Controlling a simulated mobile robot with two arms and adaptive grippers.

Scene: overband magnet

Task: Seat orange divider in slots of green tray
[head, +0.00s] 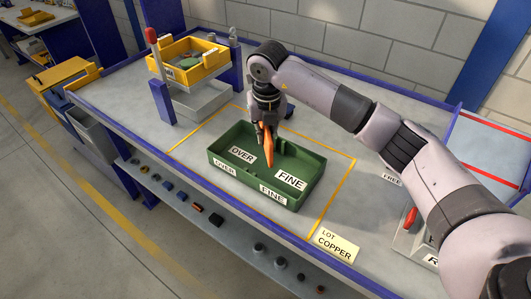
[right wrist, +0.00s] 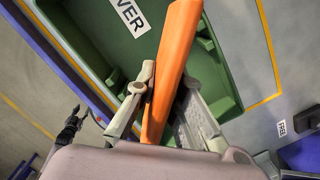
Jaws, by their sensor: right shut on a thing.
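The green tray (head: 216,152) lies on the bench, its inside labelled OVER and FINE. My right gripper (head: 267,128) is above the tray, shut on the orange divider (head: 268,150). The divider points steeply down over the middle of the tray, between the two labels. I cannot tell whether its lower end touches the tray. In the right wrist view, the divider (right wrist: 172,65) sits between the fingers (right wrist: 160,108), with green slot ribs (right wrist: 203,42) on the tray wall beside it. A dark jointed shape (right wrist: 72,130) at the left may be my left gripper; its fingers are unclear.
A yellow bin (head: 188,66) stands on a raised stand at the back left, near a red-handled post (head: 152,36). A LOT COPPER card (head: 336,245) lies to the tray's front right.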

